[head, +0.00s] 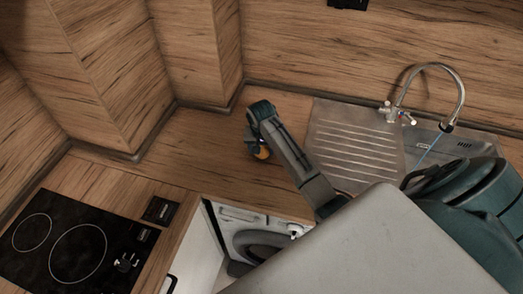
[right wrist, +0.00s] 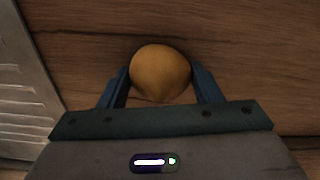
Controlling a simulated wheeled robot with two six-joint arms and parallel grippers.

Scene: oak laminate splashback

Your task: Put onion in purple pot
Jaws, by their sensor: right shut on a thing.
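The onion (right wrist: 160,72) is round and golden brown. In the right wrist view it sits between the two blue fingers of my right gripper (right wrist: 161,88), which is shut on it. In the head view my right gripper (head: 257,147) is over the wooden worktop, left of the sink drainer, and the onion (head: 262,153) shows as a small orange patch, partly hidden by the gripper. I cannot tell whether the onion touches the worktop. No purple pot shows in either view. My left gripper is not in view.
A steel drainer (head: 352,141) with a sink and tap (head: 436,72) lies to the right. A black hob (head: 67,243) is at the lower left. A washing machine (head: 262,243) stands under the worktop (head: 200,150). Wooden splashback walls rise behind. The worktop left of my gripper is clear.

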